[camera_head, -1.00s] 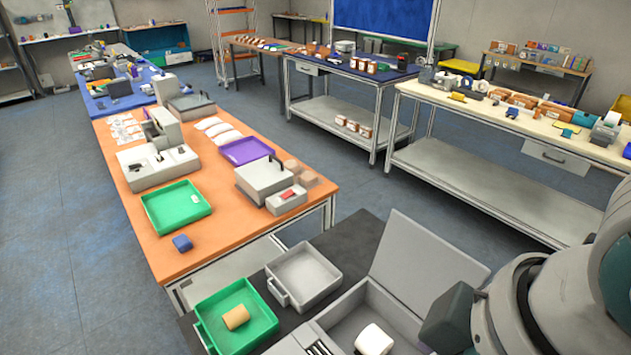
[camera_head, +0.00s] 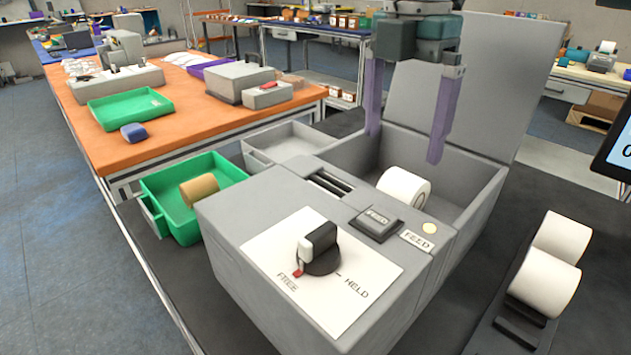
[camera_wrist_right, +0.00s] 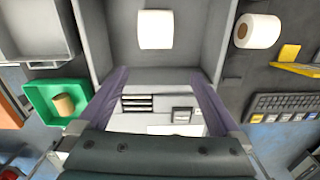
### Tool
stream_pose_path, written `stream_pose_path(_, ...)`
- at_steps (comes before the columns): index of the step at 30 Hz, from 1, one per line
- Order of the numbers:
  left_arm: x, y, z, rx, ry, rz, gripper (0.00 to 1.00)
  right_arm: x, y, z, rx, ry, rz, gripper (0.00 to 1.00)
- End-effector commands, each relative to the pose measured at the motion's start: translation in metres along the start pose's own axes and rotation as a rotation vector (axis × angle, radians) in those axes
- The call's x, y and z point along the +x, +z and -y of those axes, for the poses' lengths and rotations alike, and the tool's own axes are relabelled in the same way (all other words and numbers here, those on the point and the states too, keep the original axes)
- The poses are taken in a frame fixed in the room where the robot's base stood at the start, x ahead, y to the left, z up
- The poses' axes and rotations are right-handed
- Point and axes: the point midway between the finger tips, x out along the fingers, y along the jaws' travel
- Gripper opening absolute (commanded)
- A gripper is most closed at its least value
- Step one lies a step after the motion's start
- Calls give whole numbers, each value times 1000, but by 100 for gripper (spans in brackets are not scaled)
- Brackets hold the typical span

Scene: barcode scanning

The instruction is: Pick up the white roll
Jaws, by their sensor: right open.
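A white roll (camera_head: 404,187) lies on its side in the open compartment of the grey printer box (camera_head: 480,195). It also shows in the right wrist view (camera_wrist_right: 155,29), near the top edge. My right gripper (camera_head: 404,145) points down over the compartment. Its two purple fingers are wide apart and nothing is between them. In the right wrist view the fingertips (camera_wrist_right: 158,78) are apart from the roll, which appears beyond them. My left gripper is not in view.
The box's lid (camera_head: 480,85) stands raised behind. A knob (camera_head: 318,250) sits on the box's front top. More white roll surfaces (camera_head: 545,285) show on a dark stand at right. A green tray (camera_head: 165,210) holds a brown roll (camera_head: 199,190); a grey tray (camera_head: 285,145) adjoins.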

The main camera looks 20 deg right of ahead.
Motion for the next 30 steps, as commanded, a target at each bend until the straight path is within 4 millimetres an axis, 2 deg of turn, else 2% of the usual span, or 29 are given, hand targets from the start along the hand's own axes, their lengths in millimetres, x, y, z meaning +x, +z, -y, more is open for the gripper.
stream_pose_path(1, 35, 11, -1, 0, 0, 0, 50, 19, 12, -3, -14, 5, 1, 100)
stream_pose_path(3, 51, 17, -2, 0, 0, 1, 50, 16, 25, -4, -42, 6, -6, 100)
stream_pose_path(6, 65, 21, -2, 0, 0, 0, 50, 11, 37, -3, -70, 12, -18, 100)
stream_pose_path(11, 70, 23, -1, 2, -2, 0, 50, 12, 43, -2, -88, 14, -28, 100)
stream_pose_path(18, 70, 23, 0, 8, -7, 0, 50, 44, 42, -3, -90, 15, -28, 100)
stream_pose_path(23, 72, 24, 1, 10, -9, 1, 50, 58, 41, -5, -88, 15, -29, 100)
stream_pose_path(30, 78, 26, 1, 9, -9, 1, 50, 94, 41, -11, -89, 15, -27, 100)
